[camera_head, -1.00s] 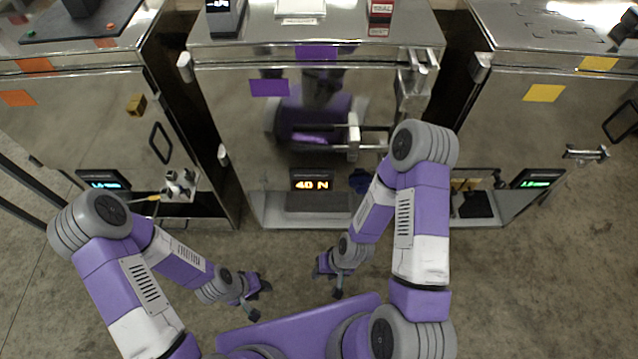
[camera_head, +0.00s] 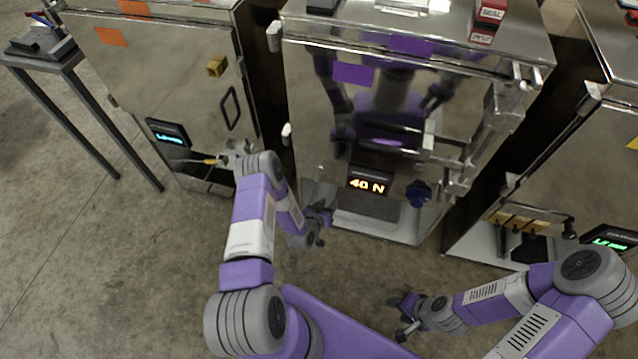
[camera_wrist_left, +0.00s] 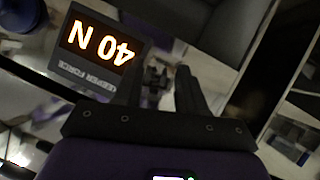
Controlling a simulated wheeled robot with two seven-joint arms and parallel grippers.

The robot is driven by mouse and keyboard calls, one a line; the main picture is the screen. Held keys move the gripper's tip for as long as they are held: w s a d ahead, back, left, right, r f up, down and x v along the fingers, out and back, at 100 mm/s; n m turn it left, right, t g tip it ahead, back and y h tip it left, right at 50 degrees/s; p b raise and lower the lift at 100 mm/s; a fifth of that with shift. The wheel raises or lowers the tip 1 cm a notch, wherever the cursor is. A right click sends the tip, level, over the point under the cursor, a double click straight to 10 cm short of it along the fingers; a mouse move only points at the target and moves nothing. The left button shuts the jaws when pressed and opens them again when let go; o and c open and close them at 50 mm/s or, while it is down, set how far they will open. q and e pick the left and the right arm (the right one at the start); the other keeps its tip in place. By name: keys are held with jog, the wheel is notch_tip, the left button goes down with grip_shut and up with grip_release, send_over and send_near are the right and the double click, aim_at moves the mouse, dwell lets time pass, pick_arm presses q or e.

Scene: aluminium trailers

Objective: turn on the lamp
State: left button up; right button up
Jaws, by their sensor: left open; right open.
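I cannot pick out a lamp for certain in either view. My left gripper (camera_head: 318,225) is open and empty, in front of the lower left of the middle aluminium trailer (camera_head: 330,120). In the left wrist view its two fingers (camera_wrist_left: 160,92) stand apart, with the display reading 40 N (camera_wrist_left: 100,45) close by and upside down. The same orange display (camera_head: 368,183) shows on the trailer front in the head view. My right gripper (camera_head: 404,316) is open, low over the floor, apart from the trailers.
A right trailer (camera_head: 590,150) has a green-lit display (camera_head: 610,238). A blue knob (camera_head: 418,192) is beside the orange display. Floor at left (camera_head: 70,240) is clear.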

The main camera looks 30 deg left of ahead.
aim_at(316, 180)
pick_arm(q)
jog(key=w+a+t+y+b, duration=0.1)
jog(key=w+a, duration=0.1)
jog(key=a, duration=0.1)
jog(key=w+a+t+y+b, duration=0.1)
jog(key=w+a+t, duration=0.1)
jog(key=a, duration=0.1)
jog(key=w+a+t+y+b, duration=0.1)
jog(key=w+a+t+b, duration=0.1)
jog(key=w, duration=0.1)
jog(key=shift+w+a+f, duration=0.1)
jog(key=shift+a+f, duration=0.25)
jog(key=shift+a, duration=0.05)
jog(key=shift+w+r, duration=0.1)
jog(key=shift+w, duration=0.35)
jog(key=shift+c, duration=0.3)
grip_shut()
